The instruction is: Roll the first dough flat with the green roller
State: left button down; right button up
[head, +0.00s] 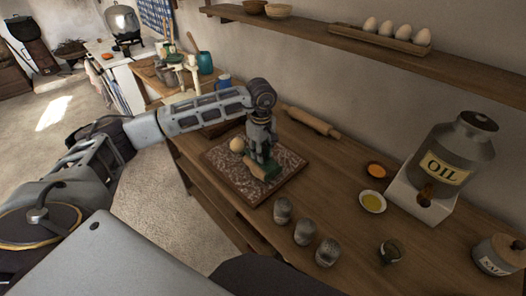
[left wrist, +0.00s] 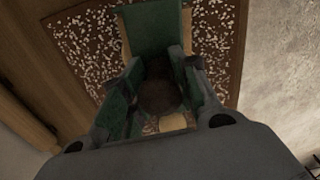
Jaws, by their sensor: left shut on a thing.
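My left gripper (head: 263,155) is over the speckled board (head: 225,170) and is shut on the green roller (head: 270,169). In the left wrist view, the green roller (left wrist: 154,28) shows beyond the fingers, and a dark round part, probably its handle, is between them. The roller is low, at the board's surface; I cannot tell if it touches. A pale round dough (head: 237,145) sits on the board just left of the gripper. A pale piece (left wrist: 173,122) also shows between the fingers in the left wrist view. My right gripper is not in view.
A wooden rolling pin (head: 312,122) lies behind the board. Several dark grey pots, one of them here (head: 283,210), stand in front of it. A shelf (head: 350,40) runs above.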

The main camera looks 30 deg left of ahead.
pick_arm(q)
jog(key=shift+w+f, duration=0.1)
dwell(0.3)
jog(key=shift+w+d+b, duration=0.3)
jog(key=shift+w+d, duration=0.15)
jog(key=shift+w, duration=0.35)
jog(key=shift+s+a, duration=0.1)
jog(key=shift+s, duration=0.05)
jog(key=shift+s+a+f, duration=0.1)
jog(key=shift+s+a, duration=0.1)
jog(key=shift+s, duration=0.2)
jog(key=shift+s+a+f, duration=0.1)
jog(key=shift+s+a, duration=0.05)
jog(key=shift+s, duration=0.25)
jog(key=shift+w+b, duration=0.2)
jog(key=shift+b, duration=0.1)
jog(key=shift+w+d, duration=0.35)
jog(key=shift+w, duration=0.45)
